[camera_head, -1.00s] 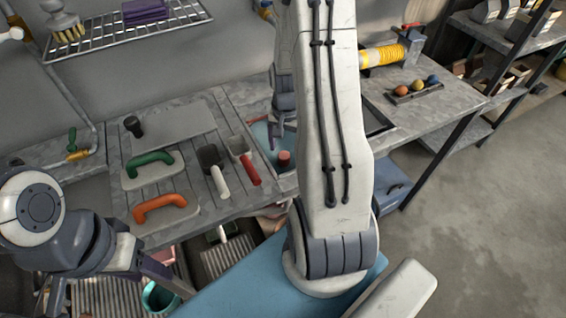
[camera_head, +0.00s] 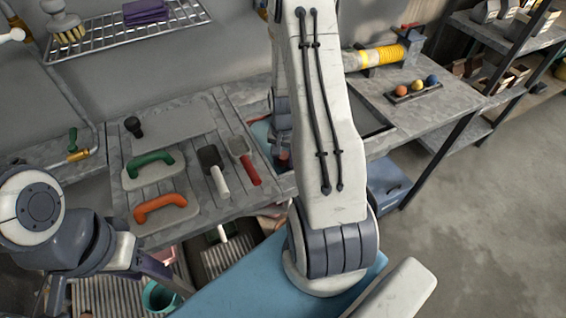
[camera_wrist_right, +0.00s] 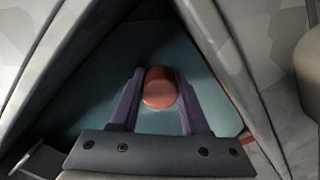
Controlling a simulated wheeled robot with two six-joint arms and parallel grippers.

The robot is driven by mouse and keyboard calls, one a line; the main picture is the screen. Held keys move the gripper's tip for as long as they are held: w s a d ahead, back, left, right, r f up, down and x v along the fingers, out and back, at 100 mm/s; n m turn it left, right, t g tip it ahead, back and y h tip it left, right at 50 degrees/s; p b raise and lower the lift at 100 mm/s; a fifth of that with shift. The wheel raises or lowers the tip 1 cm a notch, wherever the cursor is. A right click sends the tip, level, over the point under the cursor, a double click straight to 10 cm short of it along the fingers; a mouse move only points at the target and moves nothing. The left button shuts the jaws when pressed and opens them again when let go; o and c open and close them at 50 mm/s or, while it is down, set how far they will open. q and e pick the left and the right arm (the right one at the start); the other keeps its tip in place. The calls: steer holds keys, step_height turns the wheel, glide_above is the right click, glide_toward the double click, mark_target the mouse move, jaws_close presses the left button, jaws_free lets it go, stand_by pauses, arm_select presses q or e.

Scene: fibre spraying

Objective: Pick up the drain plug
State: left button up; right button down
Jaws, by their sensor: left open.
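The drain plug, taken to be the orange-red round-topped piece (camera_wrist_right: 160,88), stands over a blue-green surface in the right wrist view. My right gripper (camera_wrist_right: 160,92) has one finger on each side of it. The fingers are very close to its sides; whether they press on it cannot be made out. In the head view my right arm hides most of that spot. My left gripper (camera_head: 118,288) is open and empty at the lower left, in front of the bench.
The slatted bench holds a green-handled float (camera_head: 152,163), an orange-handled float (camera_head: 160,206) and two trowels (camera_head: 214,172). A wire rack (camera_head: 120,35) hangs above. Coloured balls (camera_head: 416,86) sit on the right worktop. Grey walls flank my right gripper closely.

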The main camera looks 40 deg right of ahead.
steer(key=shift+r, duration=0.1)
step_height(320, 180, up, 18)
stand_by(0.6)
stand_by(0.4)
